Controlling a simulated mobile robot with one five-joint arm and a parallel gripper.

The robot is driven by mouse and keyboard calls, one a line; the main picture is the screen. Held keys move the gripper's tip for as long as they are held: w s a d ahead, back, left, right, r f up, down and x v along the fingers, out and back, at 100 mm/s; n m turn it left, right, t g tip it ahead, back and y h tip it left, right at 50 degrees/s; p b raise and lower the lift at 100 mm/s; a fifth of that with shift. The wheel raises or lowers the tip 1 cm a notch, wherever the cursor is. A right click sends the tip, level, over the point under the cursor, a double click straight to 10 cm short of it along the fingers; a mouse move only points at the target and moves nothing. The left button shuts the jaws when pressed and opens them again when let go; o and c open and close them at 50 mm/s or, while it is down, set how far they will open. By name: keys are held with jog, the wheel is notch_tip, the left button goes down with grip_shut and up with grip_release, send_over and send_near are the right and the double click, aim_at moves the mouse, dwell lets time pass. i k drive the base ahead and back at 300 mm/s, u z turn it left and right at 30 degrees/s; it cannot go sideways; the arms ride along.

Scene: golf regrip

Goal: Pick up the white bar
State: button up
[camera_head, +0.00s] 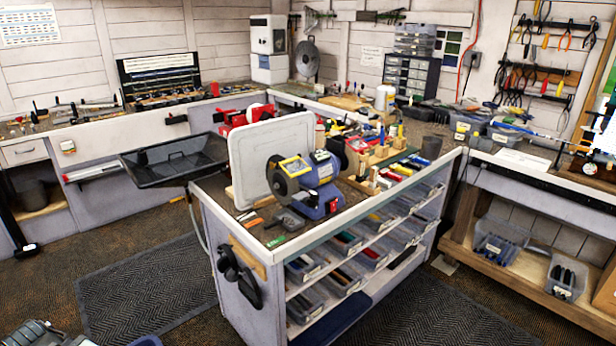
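A long white bar (93,172) shows on the front of the left workbench, below its top edge. It lies nearly level, with a slight tilt up to the right, and looks fixed to or resting against the bench front; I cannot tell which.
A central island (258,290) carries a blue bench grinder (320,183), a white upright panel (290,140) and open bins. A black tray (180,160) juts out to its left. Dark mats (150,285) lie on open floor. A right workbench (545,180) stands against the wall.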

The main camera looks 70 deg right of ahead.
aim_at(375, 171)
jog(key=u, duration=0.25)
jog(key=k, duration=1.7)
jog(key=z, duration=1.05)
jog(key=i, duration=0.45)
jog(key=z, duration=0.15)
